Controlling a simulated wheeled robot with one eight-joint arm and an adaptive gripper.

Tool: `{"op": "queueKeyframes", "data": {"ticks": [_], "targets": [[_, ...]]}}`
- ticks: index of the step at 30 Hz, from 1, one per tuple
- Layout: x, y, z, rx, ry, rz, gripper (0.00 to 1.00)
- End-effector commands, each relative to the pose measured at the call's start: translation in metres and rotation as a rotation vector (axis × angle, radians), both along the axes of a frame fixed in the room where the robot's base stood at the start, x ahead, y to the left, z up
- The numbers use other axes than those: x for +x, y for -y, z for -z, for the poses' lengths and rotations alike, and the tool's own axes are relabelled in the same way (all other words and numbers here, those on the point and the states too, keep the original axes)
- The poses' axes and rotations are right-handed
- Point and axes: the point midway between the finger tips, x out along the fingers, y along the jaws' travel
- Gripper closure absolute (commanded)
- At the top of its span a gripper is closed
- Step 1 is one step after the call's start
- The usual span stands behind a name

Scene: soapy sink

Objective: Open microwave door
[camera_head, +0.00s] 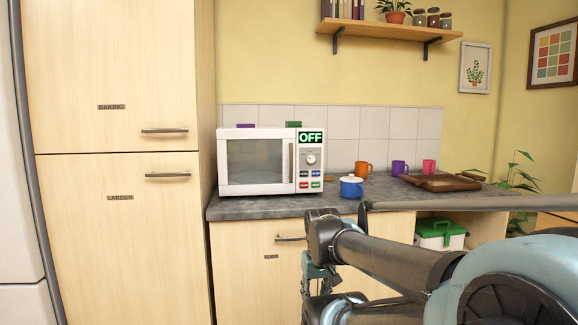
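The white microwave (255,160) stands at the left end of the grey counter. Its door (252,166) is shut, with a dark window and a vertical handle (291,162) on the door's right side. The display (311,137) reads OFF above a dial and several coloured buttons. My gripper (313,285) hangs at the end of my arm, low in front of the counter cabinet, below and right of the microwave and apart from it. Its fingers are small and partly hidden by my arm, so I cannot tell whether they are open.
A blue pot with a white lid (351,187) stands just right of the microwave. An orange mug (362,169), purple mug (399,168), pink mug (429,166) and brown tray (441,182) are farther right. A tall cupboard (119,235) flanks the counter at left.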

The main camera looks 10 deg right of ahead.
Motion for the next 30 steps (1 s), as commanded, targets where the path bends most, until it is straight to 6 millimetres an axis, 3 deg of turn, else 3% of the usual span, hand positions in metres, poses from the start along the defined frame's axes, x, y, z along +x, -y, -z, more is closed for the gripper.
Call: {"op": "queueKeyframes", "data": {"ticks": [4,8,18,30], "targets": [[0.001,0.000,-0.020,0.000,0.017,0.000,0.67],[0.031,0.000,-0.062,0.001,0.030,0.003,0.67],[0.146,0.001,-0.222,0.003,0.088,0.010,0.67],[0.280,0.001,-0.383,0.005,0.157,0.016,0.67]]}}
